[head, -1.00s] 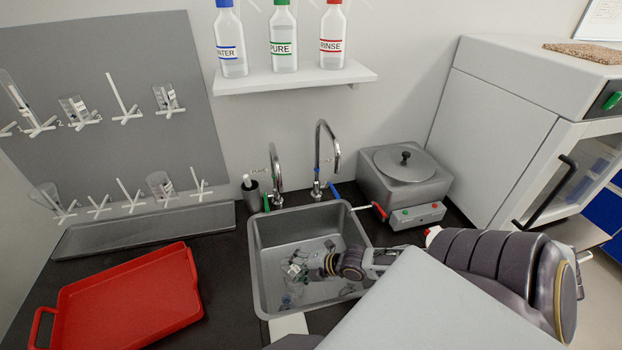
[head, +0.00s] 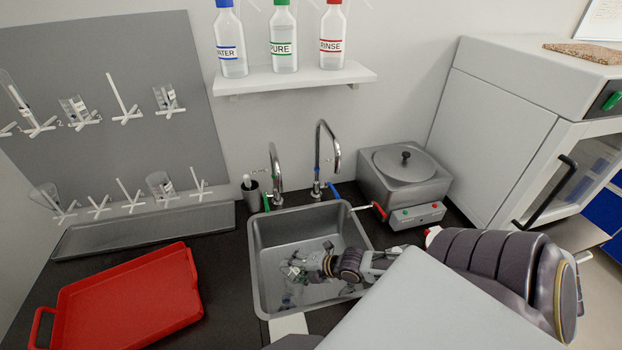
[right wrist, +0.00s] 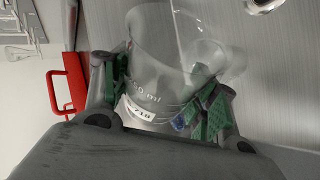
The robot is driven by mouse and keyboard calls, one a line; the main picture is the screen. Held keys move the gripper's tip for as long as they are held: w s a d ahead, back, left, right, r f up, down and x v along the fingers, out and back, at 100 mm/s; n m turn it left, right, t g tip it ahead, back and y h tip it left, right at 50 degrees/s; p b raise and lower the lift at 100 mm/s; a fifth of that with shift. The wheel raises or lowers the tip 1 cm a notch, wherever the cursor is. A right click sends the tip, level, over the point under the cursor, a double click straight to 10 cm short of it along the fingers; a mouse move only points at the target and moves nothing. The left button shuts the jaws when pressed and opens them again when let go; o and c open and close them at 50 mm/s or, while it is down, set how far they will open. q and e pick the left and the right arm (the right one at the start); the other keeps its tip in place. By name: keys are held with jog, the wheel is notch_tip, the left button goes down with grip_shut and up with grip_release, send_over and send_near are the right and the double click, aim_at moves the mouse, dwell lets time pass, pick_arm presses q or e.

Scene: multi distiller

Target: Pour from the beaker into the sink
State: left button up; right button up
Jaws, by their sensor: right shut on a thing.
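The steel sink (head: 258,290) is set in the dark counter at the middle of the head view. My right gripper (head: 297,268) reaches into the sink from the right, over its basin. In the right wrist view, my right gripper (right wrist: 160,108) is shut on a clear glass beaker (right wrist: 155,50), with green finger pads on both sides of it. The beaker has a white label and a volume mark. In the head view the beaker is small and mostly unclear against the steel; its tilt and contents cannot be told. My left gripper is not in view.
Two taps (head: 276,175) stand behind the sink. A red tray (head: 125,297) lies to the left, and a grey lidded distiller bath (head: 404,180) stands at the right. Glassware hangs on the pegboard (head: 110,130). Bottles stand on a white shelf (head: 300,78).

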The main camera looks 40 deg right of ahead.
jog(key=shift+a+f+n+h+p, duration=0.3)
jog(key=shift+a+h+p, duration=0.2)
jog(key=shift+a+p, duration=0.3)
jog(key=shift+a+f+p, duration=0.1)
jog(key=shift+a+p, duration=0.1)
jog(key=shift+p, duration=0.1)
jog(key=shift+a+r+n+h+p, duration=0.1)
jog(key=shift+r+n+h+p, duration=0.25)
jog(key=shift+h+p, duration=0.7)
jog(key=shift+n+p, duration=0.25)
jog(key=shift+p, duration=0.45)
jog(key=shift+r+h+p, duration=0.1)
jog(key=shift+h+p, duration=0.2)
jog(key=shift+h, duration=0.05)
jog(key=shift+r+n+h, duration=0.15)
jog(key=shift+n+h, duration=0.45)
